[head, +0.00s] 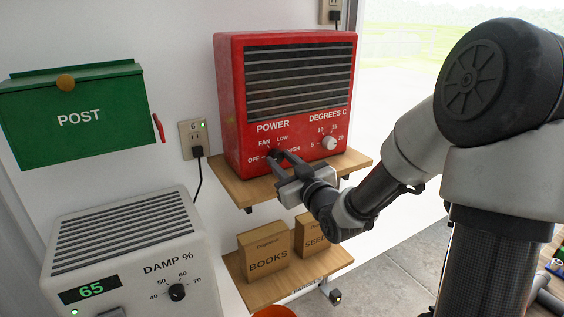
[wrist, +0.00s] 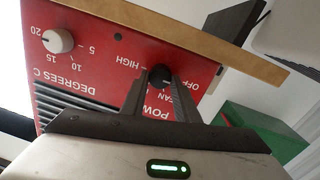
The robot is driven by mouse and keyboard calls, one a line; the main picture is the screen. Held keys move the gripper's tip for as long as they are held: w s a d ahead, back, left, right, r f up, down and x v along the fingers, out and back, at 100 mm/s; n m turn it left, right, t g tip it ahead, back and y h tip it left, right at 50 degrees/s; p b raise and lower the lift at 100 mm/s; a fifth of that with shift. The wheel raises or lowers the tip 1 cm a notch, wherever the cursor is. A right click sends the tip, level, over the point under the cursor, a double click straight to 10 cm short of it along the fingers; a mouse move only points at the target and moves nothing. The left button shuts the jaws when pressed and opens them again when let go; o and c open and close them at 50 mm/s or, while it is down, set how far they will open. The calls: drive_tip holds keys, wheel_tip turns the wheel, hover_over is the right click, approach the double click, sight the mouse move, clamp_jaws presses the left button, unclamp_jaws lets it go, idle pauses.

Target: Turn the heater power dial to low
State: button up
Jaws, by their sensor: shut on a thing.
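The red heater (head: 225,95) stands on a wooden shelf, with its front panel facing me. Its black power dial (head: 272,152) sits under the word POWER, with OFF, FAN, LOW and HIGH around it. In the head view my gripper's fingers partly cover the dial. My gripper (head: 278,156) reaches in from the lower right and is shut on the dial. In the upside-down wrist view the dial (wrist: 160,76) sits between the two fingertips. I cannot tell clearly which mark its pointer faces.
A white degrees dial (head: 329,143) is on the heater's right. The shelf (head: 245,193) edge runs just below my gripper. A green post box (head: 80,112) and a white dehumidifier (head: 130,250) are at left. Boxes stand on a lower shelf (head: 290,283).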

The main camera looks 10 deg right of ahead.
drive_tip(key=shift+r+m+p, duration=0.1)
drive_tip(key=shift+m+p, duration=0.25)
drive_tip(key=shift+m, duration=0.05)
drive_tip(key=shift+r+m+p, duration=0.1)
drive_tip(key=shift+m+p, duration=0.6)
drive_tip(key=shift+m, duration=0.3)
drive_tip(key=m+p, duration=0.2)
drive_tip(key=m, duration=0.1)
drive_tip(key=shift+d, duration=0.1)
drive_tip(key=m+p, duration=0.3)
drive_tip(key=m, duration=0.1)
drive_tip(key=m+p, duration=0.2)
drive_tip(key=m, duration=0.1)
drive_tip(key=shift+w+d+g, duration=0.1)
drive_tip(key=shift+g, duration=0.3)
drive_tip(key=m+p, duration=0.4)
drive_tip(key=m, duration=0.1)
drive_tip(key=shift+m+y, duration=0.3)
drive_tip(key=shift+y, duration=0.1)
drive_tip(key=shift+m+p, duration=1.4)
drive_tip(key=shift+m, duration=0.8)
drive_tip(key=shift+y, duration=0.3)
